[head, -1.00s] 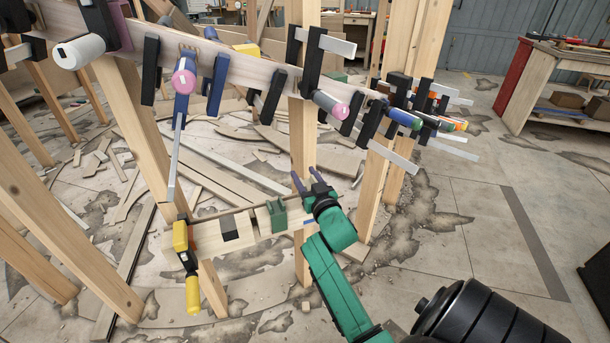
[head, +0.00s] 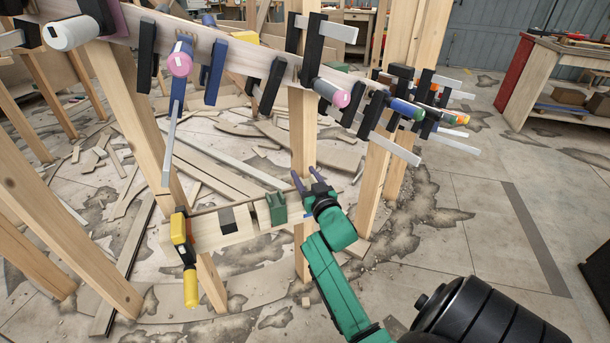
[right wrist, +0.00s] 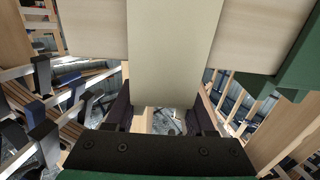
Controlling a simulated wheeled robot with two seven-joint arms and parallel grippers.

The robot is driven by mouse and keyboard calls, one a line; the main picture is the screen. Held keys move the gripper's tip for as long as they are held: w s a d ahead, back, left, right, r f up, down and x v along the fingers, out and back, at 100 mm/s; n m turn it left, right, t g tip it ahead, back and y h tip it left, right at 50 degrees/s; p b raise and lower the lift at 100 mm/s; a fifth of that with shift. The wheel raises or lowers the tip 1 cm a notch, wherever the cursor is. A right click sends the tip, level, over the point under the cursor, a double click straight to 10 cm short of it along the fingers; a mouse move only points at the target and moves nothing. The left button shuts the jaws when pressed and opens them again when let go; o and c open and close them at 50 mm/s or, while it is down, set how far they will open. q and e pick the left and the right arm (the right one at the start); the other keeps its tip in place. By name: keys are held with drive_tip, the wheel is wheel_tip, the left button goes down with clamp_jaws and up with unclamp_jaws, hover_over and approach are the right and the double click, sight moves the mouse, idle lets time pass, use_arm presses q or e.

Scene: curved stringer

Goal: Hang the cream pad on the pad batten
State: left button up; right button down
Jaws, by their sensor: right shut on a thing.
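The pad batten (head: 207,232) is a pale wooden rail held low across the posts. A black pad (head: 228,219) and a green pad (head: 276,208) hang on it. My right gripper (head: 308,178) is at the batten's right part, just right of the green pad. In the right wrist view, my right gripper (right wrist: 163,115) is shut on the cream pad (right wrist: 172,50). The pad lies across the face of the batten (right wrist: 92,35); I cannot tell whether it is hooked over the top edge. The green pad (right wrist: 300,75) is close on the right there. My left gripper is out of view.
A yellow clamp (head: 190,280) grips the batten's left end. Above, a curved wooden stringer (head: 245,55) carries several clamps with bars and handles sticking out. Upright posts (head: 304,130) stand around the batten.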

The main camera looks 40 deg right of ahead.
drive_tip(key=shift+f+b, duration=0.35)
drive_tip(key=shift+f, duration=0.3)
drive_tip(key=shift+f, duration=0.5)
drive_tip(key=shift+c, duration=0.9)
unclamp_jaws()
